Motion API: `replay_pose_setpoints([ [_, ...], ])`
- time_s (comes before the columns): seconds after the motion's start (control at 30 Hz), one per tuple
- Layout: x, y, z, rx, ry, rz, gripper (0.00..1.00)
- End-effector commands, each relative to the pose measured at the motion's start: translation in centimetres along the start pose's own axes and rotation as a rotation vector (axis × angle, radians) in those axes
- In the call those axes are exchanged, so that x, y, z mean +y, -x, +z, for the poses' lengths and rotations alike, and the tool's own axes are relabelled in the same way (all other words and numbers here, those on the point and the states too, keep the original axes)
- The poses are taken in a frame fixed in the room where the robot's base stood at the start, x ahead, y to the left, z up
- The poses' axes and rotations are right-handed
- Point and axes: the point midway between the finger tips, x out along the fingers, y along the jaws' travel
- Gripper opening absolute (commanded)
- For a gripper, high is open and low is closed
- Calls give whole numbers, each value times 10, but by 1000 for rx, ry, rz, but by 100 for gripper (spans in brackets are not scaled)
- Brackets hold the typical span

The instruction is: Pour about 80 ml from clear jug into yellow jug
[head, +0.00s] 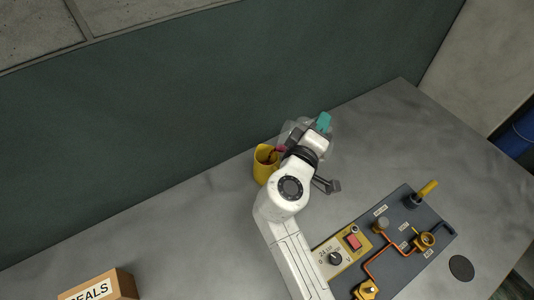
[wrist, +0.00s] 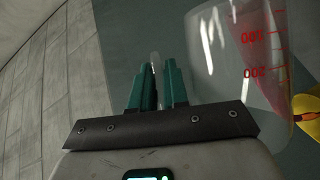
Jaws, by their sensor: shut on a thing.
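My gripper (head: 323,122) has teal fingers, which also show in the wrist view (wrist: 157,80). They are shut on a clear part of the clear jug (wrist: 225,65), seemingly its handle. The clear jug is tipped over, with red marks and pinkish-red liquid inside. In the head view the clear jug (head: 291,131) is partly hidden by my wrist, and its red liquid shows at the lip over the yellow jug (head: 262,175). The yellow jug stands upright, with dark red visible inside its mouth. Its rim also shows in the wrist view (wrist: 312,103). I cannot read its liquid level.
A dark panel (head: 405,268) with orange pipes, a red switch and a knob lies at the right front. A cardboard box (head: 122,283) stands at the lower left. A green wall rises behind the table. The grey tabletop (head: 190,220) left of the yellow jug is clear.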

Motion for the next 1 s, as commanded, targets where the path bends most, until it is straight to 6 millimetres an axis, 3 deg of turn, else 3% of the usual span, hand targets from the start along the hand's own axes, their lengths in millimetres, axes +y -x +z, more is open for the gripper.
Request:
replay_pose_setpoints([
  [0.17,1,0,0,0,1,1,0],
  [0.4,-30,-16,43,-11,-325,-131,0],
  [1.0,-44,-23,58,-15,-502,-209,0],
])
